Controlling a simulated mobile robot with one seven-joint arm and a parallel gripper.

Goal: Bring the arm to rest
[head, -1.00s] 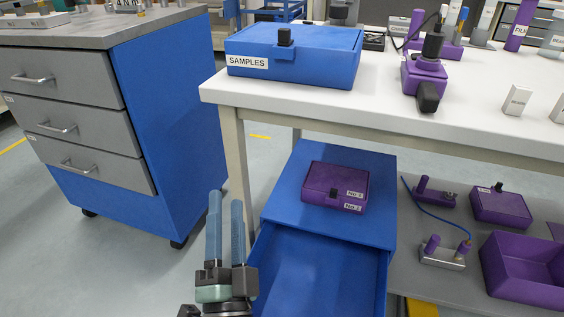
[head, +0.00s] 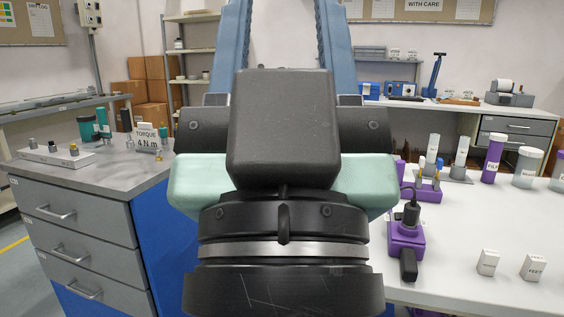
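My gripper (head: 284,15) stands large and close in the middle of the head view, its two blue-grey fingers pointing up. The fingers are wide apart with only the room's background between them, so it is open and seems empty. The tips run to or past the top edge of the picture. The dark housing and pale green body of my gripper cover the centre of the view and hide the left part of the white table (head: 460,285).
A grey-topped drawer cabinet (head: 85,230) stands at left, bearing a torque sign (head: 147,138). On the white table are a purple device with a black plug (head: 407,240), two small white blocks (head: 488,262) and several cylinders. Shelves and cartons (head: 150,100) stand behind.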

